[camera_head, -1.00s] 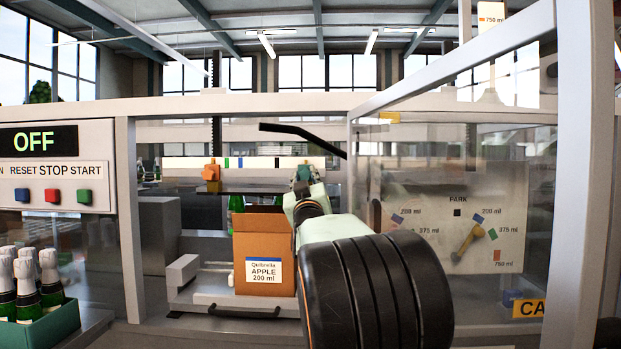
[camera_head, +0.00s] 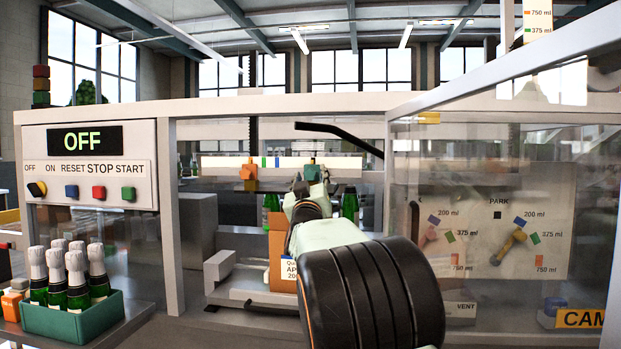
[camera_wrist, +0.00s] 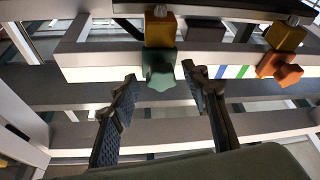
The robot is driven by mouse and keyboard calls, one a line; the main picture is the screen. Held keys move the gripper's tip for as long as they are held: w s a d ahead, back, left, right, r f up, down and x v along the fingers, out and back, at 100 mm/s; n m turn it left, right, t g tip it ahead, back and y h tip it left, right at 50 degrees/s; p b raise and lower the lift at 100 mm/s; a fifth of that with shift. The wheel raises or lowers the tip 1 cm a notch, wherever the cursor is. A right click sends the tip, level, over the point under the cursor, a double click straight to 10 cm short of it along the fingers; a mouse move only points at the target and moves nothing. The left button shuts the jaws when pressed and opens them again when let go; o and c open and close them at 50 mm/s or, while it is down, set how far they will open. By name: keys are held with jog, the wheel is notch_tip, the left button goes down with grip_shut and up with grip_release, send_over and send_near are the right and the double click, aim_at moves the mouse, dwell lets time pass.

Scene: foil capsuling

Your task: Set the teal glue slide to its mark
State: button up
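The teal glue slide (camera_head: 312,172) hangs on the white rail (camera_head: 220,162), right of the orange slide in the head view. In the wrist view, the teal slide's knob (camera_wrist: 160,70) hangs below a yellow block. My gripper (camera_wrist: 158,76) is open, with one finger on each side of the knob and narrow gaps visible. In the head view, my gripper (camera_head: 310,190) is at the teal slide and partly covers it. Blue (camera_wrist: 222,72) and green (camera_wrist: 243,72) marks show on the rail between the slides. I cannot tell which mark belongs to the teal slide.
The orange slide (camera_wrist: 282,68) sits on the same rail. Below stand a cardboard box (camera_head: 278,250) and green bottles (camera_head: 350,205). A clear guard panel (camera_head: 470,280) is at right. The control panel (camera_head: 88,165) reads OFF. A bottle crate (camera_head: 75,322) stands at lower left.

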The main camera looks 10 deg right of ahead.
jog(key=v, duration=1.2)
jog(key=shift+s+f, duration=0.1)
dwell(0.4)
